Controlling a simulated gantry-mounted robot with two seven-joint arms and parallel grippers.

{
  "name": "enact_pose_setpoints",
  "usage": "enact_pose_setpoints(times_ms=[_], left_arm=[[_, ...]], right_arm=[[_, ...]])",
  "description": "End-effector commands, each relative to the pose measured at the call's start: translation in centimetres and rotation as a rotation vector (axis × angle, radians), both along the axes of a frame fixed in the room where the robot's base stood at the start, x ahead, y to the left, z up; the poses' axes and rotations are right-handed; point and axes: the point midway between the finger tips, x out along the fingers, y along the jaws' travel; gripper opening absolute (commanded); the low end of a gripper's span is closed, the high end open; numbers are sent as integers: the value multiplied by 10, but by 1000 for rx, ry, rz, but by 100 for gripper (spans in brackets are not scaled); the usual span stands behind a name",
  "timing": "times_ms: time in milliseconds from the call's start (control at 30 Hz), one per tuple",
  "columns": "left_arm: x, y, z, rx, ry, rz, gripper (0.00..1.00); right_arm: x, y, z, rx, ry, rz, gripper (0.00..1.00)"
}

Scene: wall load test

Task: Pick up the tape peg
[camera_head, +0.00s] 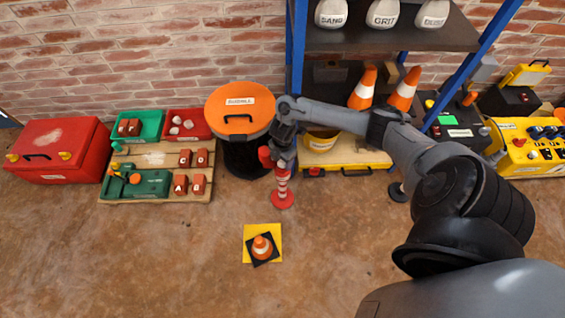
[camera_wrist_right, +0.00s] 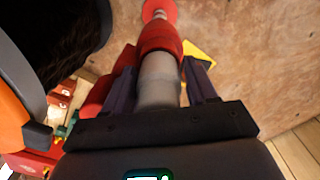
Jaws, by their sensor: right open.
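The tape peg (camera_head: 283,188) is a red-and-white striped post standing upright on a round red base on the floor. My right gripper (camera_head: 280,155) is at its upper part. In the right wrist view, the peg's grey-white and red shaft (camera_wrist_right: 158,78) lies between the two dark fingers of my right gripper (camera_wrist_right: 162,77), which are open on either side of it. The red base shows beyond at the top. Whether the fingers touch the shaft cannot be told. My left gripper is not in view.
A black bin with an orange lid (camera_head: 240,108) stands close left of the peg. A small cone (camera_head: 262,246) sits on a yellow mat (camera_head: 248,232) in front. A wooden pallet (camera_head: 150,158) is left; a shelf (camera_head: 350,38) is behind. Floor in front is mostly clear.

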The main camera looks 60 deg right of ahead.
Motion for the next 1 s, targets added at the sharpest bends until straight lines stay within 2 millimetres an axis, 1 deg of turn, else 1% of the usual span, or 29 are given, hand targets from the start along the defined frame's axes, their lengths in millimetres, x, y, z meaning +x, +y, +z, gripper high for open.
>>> enact_pose_setpoints(times_ms=[133, 167, 400, 433, 467, 767, 867, 1000], left_arm=[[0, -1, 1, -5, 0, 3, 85], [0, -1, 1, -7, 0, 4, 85], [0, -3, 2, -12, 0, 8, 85], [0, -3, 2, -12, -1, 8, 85], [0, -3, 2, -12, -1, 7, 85], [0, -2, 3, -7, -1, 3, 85], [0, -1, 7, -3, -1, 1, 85], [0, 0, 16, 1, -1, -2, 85]], right_arm=[[0, 0, 1, 0, 0, 0, 57], [0, 0, 1, 0, 0, -1, 54], [0, 0, 1, -1, 0, -1, 17], [0, 0, 1, -1, 0, -1, 12], [0, 0, 1, 0, -1, -1, 11], [0, 0, 3, -1, -1, -1, 11], [0, 0, 8, -1, -1, -1, 11], [0, -1, 19, -1, -2, -1, 11]])
